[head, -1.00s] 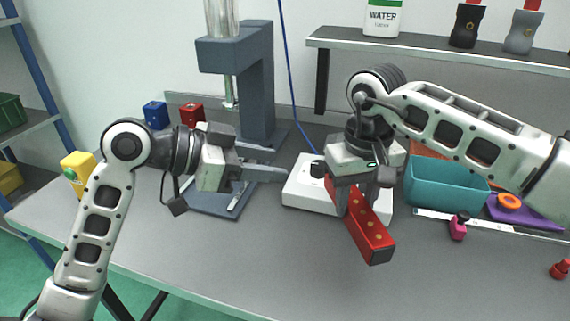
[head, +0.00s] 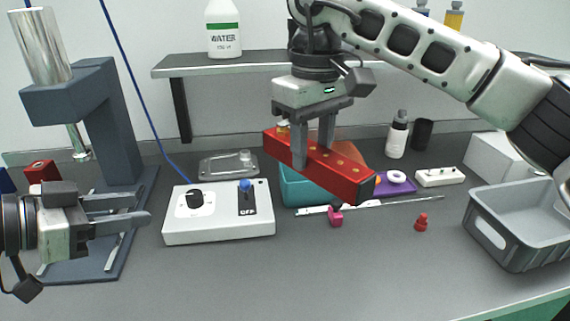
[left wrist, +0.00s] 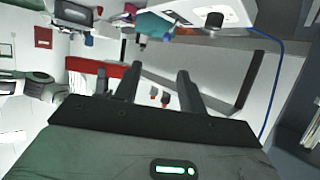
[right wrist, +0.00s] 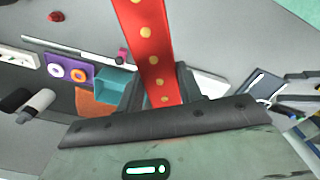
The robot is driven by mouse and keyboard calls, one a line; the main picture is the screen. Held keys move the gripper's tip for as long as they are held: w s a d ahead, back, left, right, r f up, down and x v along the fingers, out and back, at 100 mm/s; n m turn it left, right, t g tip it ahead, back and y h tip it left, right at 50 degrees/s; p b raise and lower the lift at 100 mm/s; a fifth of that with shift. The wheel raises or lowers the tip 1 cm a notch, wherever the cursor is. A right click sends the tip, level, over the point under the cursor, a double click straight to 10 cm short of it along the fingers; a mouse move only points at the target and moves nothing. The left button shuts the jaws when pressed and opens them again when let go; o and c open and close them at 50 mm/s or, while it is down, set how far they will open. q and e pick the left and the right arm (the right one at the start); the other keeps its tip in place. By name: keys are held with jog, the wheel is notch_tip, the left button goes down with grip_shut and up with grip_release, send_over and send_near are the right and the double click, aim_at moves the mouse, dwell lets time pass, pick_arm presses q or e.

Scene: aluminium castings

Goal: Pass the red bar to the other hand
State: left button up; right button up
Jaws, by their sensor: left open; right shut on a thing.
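The red bar (head: 335,172) is a long red block with a row of yellowish dots on top. My right gripper (head: 313,160) is shut on it from above, nearer its left end, and holds it in the air in front of the teal bin. In the right wrist view the bar (right wrist: 150,45) stretches away from between the fingers. My left gripper (head: 135,210) is open and empty at the left of the head view, pointing right, well apart from the bar. In the left wrist view the bar (left wrist: 95,67) shows beyond the left gripper's fingers.
A white control box (head: 218,225) with knobs stands between the grippers. The press (head: 105,120) is at the left. The teal bin (head: 300,192) is behind the bar, and a grey crate (head: 520,240) is at the right. The front middle of the table is clear.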

aim_at(278, 123)
pick_arm(q)
jog(key=w+d+r+m+t+h, duration=0.1)
jog(key=w+d+r+h, duration=0.1)
jog(key=d+r, duration=0.35)
jog(key=w+d+r+t+h, duration=0.1)
jog(key=w+d+r+h, duration=0.1)
jog(key=d, duration=0.6)
pick_arm(e)
jog(key=shift+d+r, duration=0.1)
jog(key=shift+r, duration=0.1)
pick_arm(q)
jog(key=shift+g+h, duration=0.3)
jog(key=x, duration=1.1)
jog(key=shift+w+d+r, duration=0.1)
jog(key=shift+w+d, duration=0.05)
jog(key=shift+d, duration=0.25)
jog(key=shift+c, duration=0.3)
grip_shut()
pick_arm(e)
jog(key=o, duration=1.2)
